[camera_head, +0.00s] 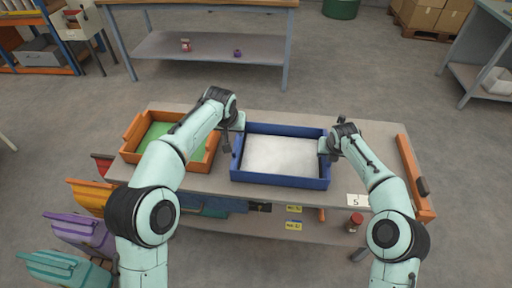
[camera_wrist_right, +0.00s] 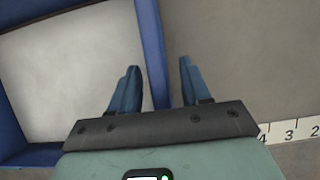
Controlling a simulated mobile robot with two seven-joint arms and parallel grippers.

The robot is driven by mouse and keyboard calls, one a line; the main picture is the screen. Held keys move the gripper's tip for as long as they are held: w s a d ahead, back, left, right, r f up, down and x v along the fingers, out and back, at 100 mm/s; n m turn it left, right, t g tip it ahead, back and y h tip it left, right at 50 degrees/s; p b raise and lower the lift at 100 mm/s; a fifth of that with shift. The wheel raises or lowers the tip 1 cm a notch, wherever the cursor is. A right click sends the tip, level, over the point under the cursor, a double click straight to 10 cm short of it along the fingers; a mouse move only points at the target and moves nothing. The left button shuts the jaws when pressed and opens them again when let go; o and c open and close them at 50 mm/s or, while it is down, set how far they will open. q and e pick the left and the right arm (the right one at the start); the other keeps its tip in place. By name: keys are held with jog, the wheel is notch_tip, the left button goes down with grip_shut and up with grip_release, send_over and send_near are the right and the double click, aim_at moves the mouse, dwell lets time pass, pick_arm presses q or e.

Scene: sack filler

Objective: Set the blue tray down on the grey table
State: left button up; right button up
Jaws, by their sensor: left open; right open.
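The blue tray (camera_head: 278,181), with a pale inside, appears level and resting on the middle of the grey table (camera_head: 382,138). My left gripper (camera_head: 229,143) is at the tray's left wall, open; its fingertips are small and partly hidden. My right gripper (camera_head: 327,146) is at the tray's right wall. In the right wrist view, the right gripper (camera_wrist_right: 157,85) is open, with one finger over the inside of the blue tray (camera_wrist_right: 152,45) and one outside. The wall runs between the fingers, with a gap at the outer finger.
An orange tray (camera_head: 213,152) with a green inside stands left of the blue tray. An orange bar (camera_head: 410,172) lies along the table's right end. A numbered white strip (camera_head: 356,200) is at the front edge. Coloured bins (camera_head: 82,230) are at the lower left.

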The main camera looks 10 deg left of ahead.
pick_arm(q)
jog(key=shift+r, duration=0.15)
pick_arm(e)
jog(key=v, duration=1.2)
